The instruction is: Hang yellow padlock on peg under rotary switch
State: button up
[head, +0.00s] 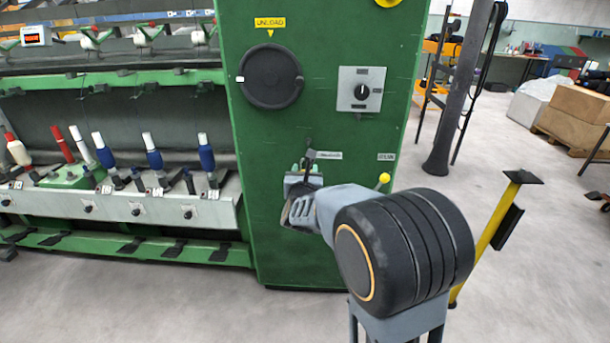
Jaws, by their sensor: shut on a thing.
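The rotary switch (361,90) is a black knob on a light grey square plate on the green machine panel. My gripper (302,181) is in front of the panel, below and left of the switch. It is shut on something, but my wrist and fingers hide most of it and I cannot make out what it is. No padlock shape is clear. A small yellow round thing (384,178) shows below the switch, just above my arm; I cannot tell whether it is a knob or a peg end. A small dark upright part (310,158) shows at my gripper.
A black round disc (271,76) sits under a yellow UNLOAD label (270,22). The spinning frame with bobbins (154,152) extends left. A yellow post (491,236) and a dark pole (457,95) stand right.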

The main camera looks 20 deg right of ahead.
jog(key=b+v, duration=0.2)
jog(key=v, duration=0.5)
jog(key=shift+b, duration=0.35)
jog(key=shift+s+a, duration=0.1)
jog(key=shift+a, duration=0.05)
dwell(0.9)
